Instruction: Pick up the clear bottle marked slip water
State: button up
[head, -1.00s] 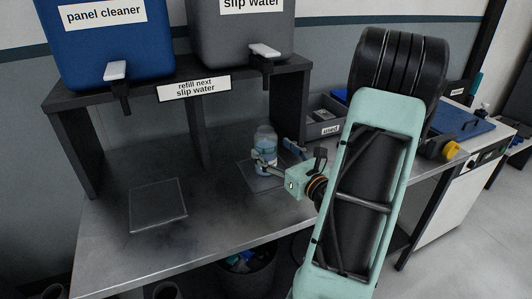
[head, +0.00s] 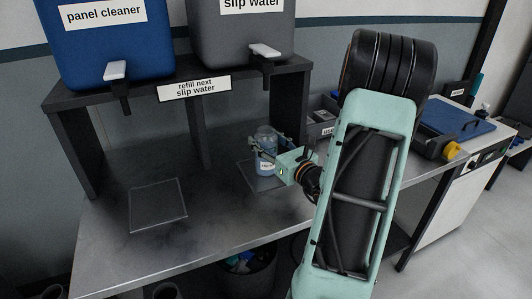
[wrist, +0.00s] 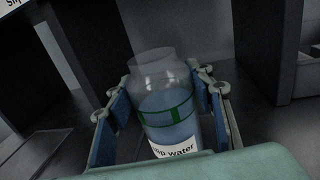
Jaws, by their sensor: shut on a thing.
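The clear bottle marked slip water (head: 266,136) stands upright on the bench under the grey tank, at the dark square mat (head: 250,178). Pale blue liquid, a green band and part of its white label show on the bottle in the wrist view (wrist: 168,112). My gripper (head: 264,152) reaches in from the right and is shut on the bottle, with one finger on each side of its body. The blue-padded fingers also show in the wrist view (wrist: 165,84). The gripper body hides the bottle's lower end there. I cannot tell whether its base touches the mat.
A blue panel cleaner tank (head: 105,45) and a grey slip water tank (head: 240,35) with taps sit on a dark shelf (head: 290,69) above the bench. An empty dark square mat (head: 158,205) lies at left. A grey bin (head: 320,128) stands behind my arm.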

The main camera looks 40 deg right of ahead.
jog(key=c, duration=0.6)
jog(key=shift+r, duration=0.1)
jog(key=shift+r+p, duration=0.7)
jog(key=shift+r, duration=0.1)
jog(key=s+a+r+p, duration=0.1)
jog(key=s+r+p, duration=0.2)
jog(key=s+a+r+p, duration=0.2)
jog(key=s+r+p, duration=0.1)
jog(key=s+a+r+p, duration=0.1)
jog(key=s+r+p, duration=0.2)
jog(key=r+p, duration=0.1)
jog(key=shift+a, duration=0.2)
jog(key=shift+r+p, duration=0.1)
jog(key=shift+p, duration=0.45)
